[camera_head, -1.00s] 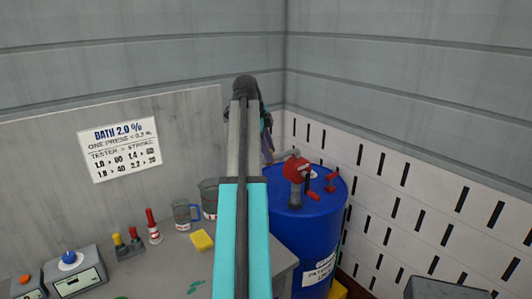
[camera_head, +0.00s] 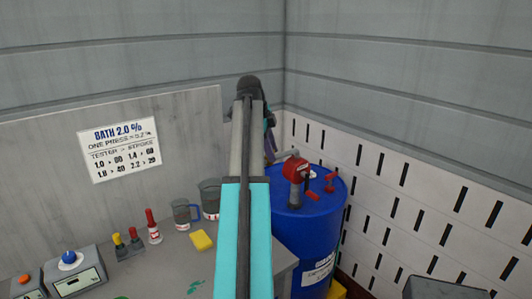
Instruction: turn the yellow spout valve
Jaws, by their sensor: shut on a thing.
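A red pump head on a grey neck (camera_head: 295,170) stands on top of the blue drum (camera_head: 303,235), and a grey spout runs left from it behind my arm. My gripper (camera_head: 269,152) shows only as a narrow purple-grey part past my arm, at the left end of this spout. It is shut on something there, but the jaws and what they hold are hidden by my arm. I cannot make out the yellow spout valve.
A grey table holds beakers (camera_head: 208,197), a yellow sponge (camera_head: 201,240), a red-and-white bottle (camera_head: 152,226) and button boxes (camera_head: 75,272). A sign (camera_head: 120,149) hangs on the panel behind. A slotted white wall (camera_head: 410,205) closes the right side.

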